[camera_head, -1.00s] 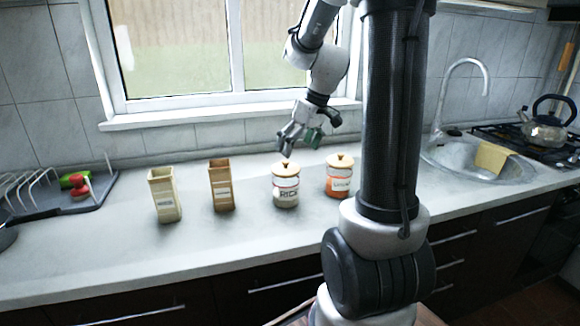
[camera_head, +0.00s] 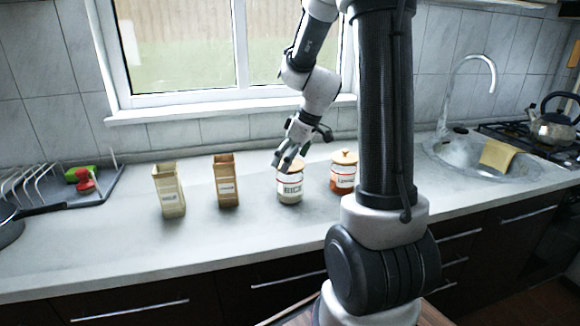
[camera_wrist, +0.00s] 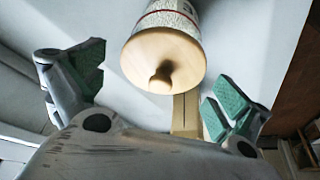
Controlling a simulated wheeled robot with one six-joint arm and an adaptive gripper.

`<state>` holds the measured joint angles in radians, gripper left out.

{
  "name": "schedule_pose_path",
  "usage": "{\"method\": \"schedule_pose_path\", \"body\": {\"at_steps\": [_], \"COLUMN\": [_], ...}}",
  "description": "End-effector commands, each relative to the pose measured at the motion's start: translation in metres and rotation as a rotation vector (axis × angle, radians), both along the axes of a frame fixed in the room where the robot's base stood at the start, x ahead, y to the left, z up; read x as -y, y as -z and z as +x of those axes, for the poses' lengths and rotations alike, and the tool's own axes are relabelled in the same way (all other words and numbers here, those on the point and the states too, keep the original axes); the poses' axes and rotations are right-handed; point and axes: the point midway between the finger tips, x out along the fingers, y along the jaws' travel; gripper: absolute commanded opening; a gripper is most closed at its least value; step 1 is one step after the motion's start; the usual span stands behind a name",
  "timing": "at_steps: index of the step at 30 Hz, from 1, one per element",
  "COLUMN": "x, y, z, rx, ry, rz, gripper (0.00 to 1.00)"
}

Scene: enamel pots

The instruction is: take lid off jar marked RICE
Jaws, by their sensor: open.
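The jar marked RICE (camera_head: 289,189) stands upright on the counter, white with a red band. Its lid (camera_wrist: 160,58) is pale wood with a round knob (camera_wrist: 160,82) and sits on the jar in the wrist view. My gripper (camera_head: 284,166) is just above the lid in the head view and hides part of it. I cannot tell how far the fingers are above the knob.
A brown box (camera_head: 225,183) and a cream box (camera_head: 168,191) stand to the left. A dish rack (camera_head: 70,190) is far left, the sink (camera_head: 478,158) right. The front counter is clear.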

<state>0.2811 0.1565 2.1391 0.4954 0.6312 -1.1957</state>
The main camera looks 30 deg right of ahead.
Motion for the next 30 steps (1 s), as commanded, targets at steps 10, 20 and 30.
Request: {"method": "schedule_pose_path", "body": {"at_steps": [10, 20, 30], "x": [0.000, 0.000, 0.000], "y": [0.000, -0.002, -0.062], "z": [0.000, 0.000, 0.001], "rx": [0.000, 0.001, 0.005], "ry": [0.000, 0.000, -0.001], "rz": [0.000, 0.001, -0.001], "gripper": [0.60, 0.56, 0.56]}}
